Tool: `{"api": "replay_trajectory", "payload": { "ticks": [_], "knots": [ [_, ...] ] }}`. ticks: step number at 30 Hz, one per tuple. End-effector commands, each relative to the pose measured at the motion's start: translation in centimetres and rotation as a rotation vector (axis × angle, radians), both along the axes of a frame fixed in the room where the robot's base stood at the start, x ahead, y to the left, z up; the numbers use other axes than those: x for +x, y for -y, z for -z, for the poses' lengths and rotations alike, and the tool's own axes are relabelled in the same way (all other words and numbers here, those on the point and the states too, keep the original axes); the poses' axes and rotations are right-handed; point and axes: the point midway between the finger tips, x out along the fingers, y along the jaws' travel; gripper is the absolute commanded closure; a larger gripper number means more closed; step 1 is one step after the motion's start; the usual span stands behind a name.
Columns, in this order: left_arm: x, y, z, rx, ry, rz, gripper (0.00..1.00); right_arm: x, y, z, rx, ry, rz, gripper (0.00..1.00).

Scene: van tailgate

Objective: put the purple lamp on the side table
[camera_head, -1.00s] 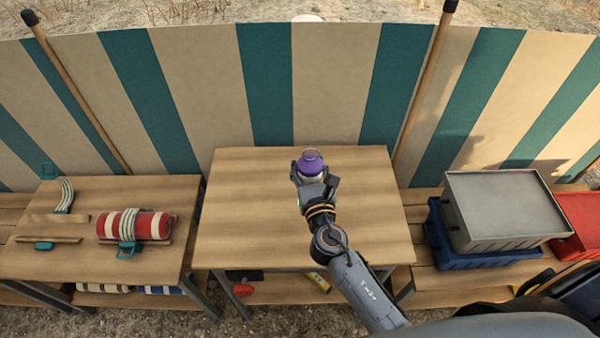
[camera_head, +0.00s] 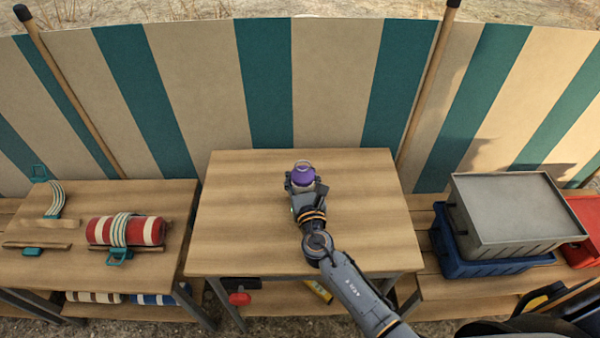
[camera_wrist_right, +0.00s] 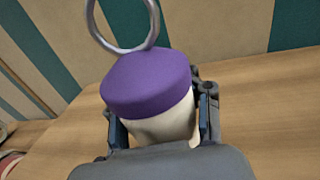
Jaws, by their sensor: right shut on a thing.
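The purple lamp (camera_head: 303,171) has a purple top, a pale body and a metal ring handle. My right gripper (camera_head: 303,184) is shut on it, over the middle wooden table (camera_head: 240,220). In the right wrist view the lamp (camera_wrist_right: 148,85) sits between the two fingers of the gripper (camera_wrist_right: 160,130), its ring tilted up. The gripper hides the lamp's lower part, so I cannot tell whether its base touches the tabletop. My left gripper is not in view.
A red-and-white striped roll (camera_head: 125,231) lies on the left table. A grey lidded box (camera_head: 510,212) sits on a blue crate (camera_head: 480,265) at right, beside a red bin (camera_head: 582,222). A striped windbreak (camera_head: 340,80) stands behind. The middle tabletop is otherwise clear.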

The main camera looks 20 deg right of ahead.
Motion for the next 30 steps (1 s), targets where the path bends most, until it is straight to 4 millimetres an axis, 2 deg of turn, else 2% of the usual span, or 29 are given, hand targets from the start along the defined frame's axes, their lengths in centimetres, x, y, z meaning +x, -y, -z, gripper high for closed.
{"api": "replay_trajectory", "payload": {
  "ticks": [2,3,8,9,21,26,30],
  "knots": [
    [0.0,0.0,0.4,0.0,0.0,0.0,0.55,0.0,0.0,0.3,0.0,0.001,0.0,1.0],
    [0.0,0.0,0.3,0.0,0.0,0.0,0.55,0.0,0.0,0.3,0.0,0.0,0.0,0.64],
    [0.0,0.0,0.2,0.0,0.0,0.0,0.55,0.0,0.0,0.3,0.0,0.0,0.0,0.32],
    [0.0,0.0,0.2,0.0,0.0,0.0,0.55,0.0,0.0,0.3,0.0,0.0,0.0,0.28],
    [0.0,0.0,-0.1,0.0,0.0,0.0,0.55,-0.3,-0.1,-0.1,0.0,-0.002,-0.001,0.28],
    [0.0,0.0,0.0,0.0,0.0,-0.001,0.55,-3.0,-0.4,0.1,0.001,-0.003,-0.002,0.28],
    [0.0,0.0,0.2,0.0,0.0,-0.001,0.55,-6.2,-0.7,0.2,-0.001,-0.003,-0.002,0.28]
  ]
}}
